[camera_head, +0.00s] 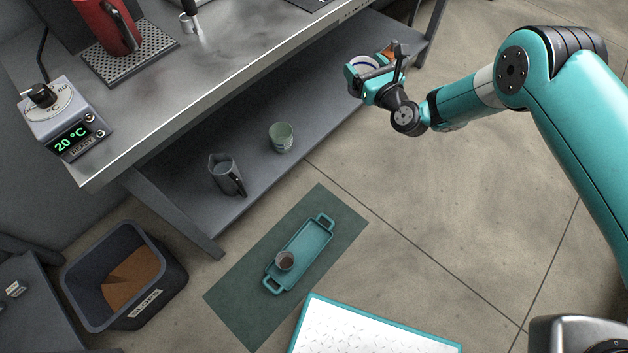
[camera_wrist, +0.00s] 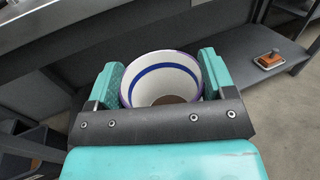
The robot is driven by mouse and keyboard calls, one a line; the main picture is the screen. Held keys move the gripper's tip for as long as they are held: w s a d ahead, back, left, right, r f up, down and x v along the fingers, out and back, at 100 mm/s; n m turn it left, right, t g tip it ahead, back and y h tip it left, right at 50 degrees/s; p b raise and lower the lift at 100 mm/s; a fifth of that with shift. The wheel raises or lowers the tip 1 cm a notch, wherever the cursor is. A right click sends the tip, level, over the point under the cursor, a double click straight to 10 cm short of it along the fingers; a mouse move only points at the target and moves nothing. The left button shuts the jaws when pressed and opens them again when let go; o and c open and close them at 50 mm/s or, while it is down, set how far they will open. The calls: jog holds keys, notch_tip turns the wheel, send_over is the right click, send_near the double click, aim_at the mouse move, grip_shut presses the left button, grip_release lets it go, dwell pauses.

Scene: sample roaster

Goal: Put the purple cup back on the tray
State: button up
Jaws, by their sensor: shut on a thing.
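My gripper (camera_head: 371,74) is shut on the purple cup (camera_wrist: 160,72), with one finger on each side of it. The cup has a purple rim, a white inside with a blue band, and something brown at its bottom. In the head view the cup (camera_head: 362,62) is partly hidden by my gripper, in front of the workbench's lower shelf near its right end. The teal tray (camera_head: 309,247) with two handles lies on a dark green mat (camera_head: 240,298) on the floor, well below and left of my gripper in the picture. A small cup (camera_head: 285,261) with brown contents stands on the tray.
A pale green cup (camera_head: 281,138) and a grey pitcher (camera_head: 226,175) stand on the lower shelf (camera_head: 250,178). A slops bin (camera_head: 165,270) stands left of the mat. A white, teal-edged panel (camera_head: 365,332) is at the bottom. Bare floor lies between arm and mat.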

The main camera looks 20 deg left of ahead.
jog(key=s+a+f+b, duration=0.2)
jog(key=s+f+b, duration=0.65)
jog(key=f, duration=0.65)
jog(key=s+a+f+b, duration=0.1)
jog(key=s+f+b, duration=0.5)
jog(key=f+b, duration=0.8)
jog(key=s+a+f+b, duration=0.2)
jog(key=s+f+b, duration=0.55)
jog(key=f, duration=0.95)
jog(key=shift+t, duration=0.3)
notch_tip(320, 180, down, 20)
jog(key=b, duration=2)
jog(key=shift+r, duration=0.2)
jog(key=shift+f, duration=0.2)
jog(key=o, duration=1.2)
jog(key=shift+r, duration=0.1)
